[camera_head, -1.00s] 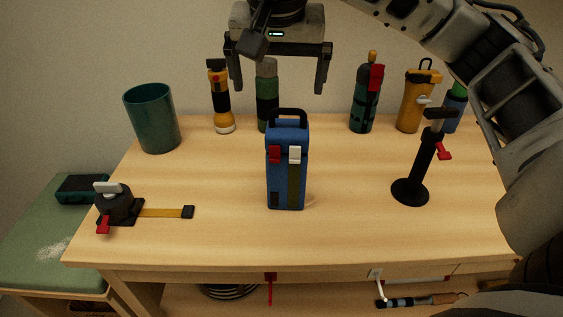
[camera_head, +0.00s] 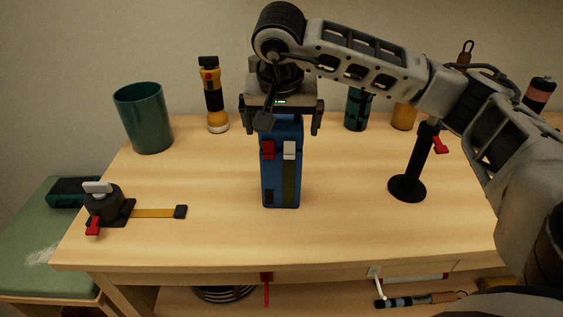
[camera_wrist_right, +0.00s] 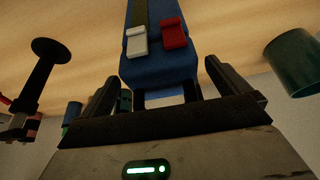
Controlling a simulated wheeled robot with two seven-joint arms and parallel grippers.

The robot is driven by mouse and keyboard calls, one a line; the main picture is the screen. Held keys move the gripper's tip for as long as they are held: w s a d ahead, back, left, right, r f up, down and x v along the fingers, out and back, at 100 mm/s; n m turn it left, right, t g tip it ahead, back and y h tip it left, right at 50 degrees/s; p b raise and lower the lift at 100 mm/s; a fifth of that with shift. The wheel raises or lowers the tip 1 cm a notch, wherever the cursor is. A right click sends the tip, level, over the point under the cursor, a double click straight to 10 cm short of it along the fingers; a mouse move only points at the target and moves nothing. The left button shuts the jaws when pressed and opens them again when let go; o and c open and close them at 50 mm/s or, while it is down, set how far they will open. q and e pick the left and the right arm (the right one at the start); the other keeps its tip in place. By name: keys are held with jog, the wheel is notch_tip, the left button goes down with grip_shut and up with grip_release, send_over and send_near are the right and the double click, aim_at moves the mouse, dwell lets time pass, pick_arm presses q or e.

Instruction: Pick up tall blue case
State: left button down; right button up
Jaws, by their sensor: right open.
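The tall blue case (camera_head: 281,180) stands upright near the middle of the wooden table, with a red and a white latch on its front. Its top and handle are mostly hidden behind my right gripper in the head view. My right gripper (camera_head: 281,128) is open, pointing down, with its fingers on either side of the case's top. In the right wrist view the case (camera_wrist_right: 160,62) sits between the two fingers of my right gripper (camera_wrist_right: 165,85), with a gap visible beside them. My left gripper is not in view.
On the table (camera_head: 330,235) are a green cup (camera_head: 143,118), a yellow-black flashlight (camera_head: 212,95), a black clamp with strap (camera_head: 108,205) and a black stand (camera_head: 408,186). Several bottles line the back, partly behind my arm. The table front is clear.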

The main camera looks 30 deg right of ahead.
jog(key=shift+x, duration=1)
jog(key=shift+c, duration=0.3)
jog(key=c, duration=1.5)
jog(key=shift+r, duration=0.15)
jog(key=shift+c, duration=1.1)
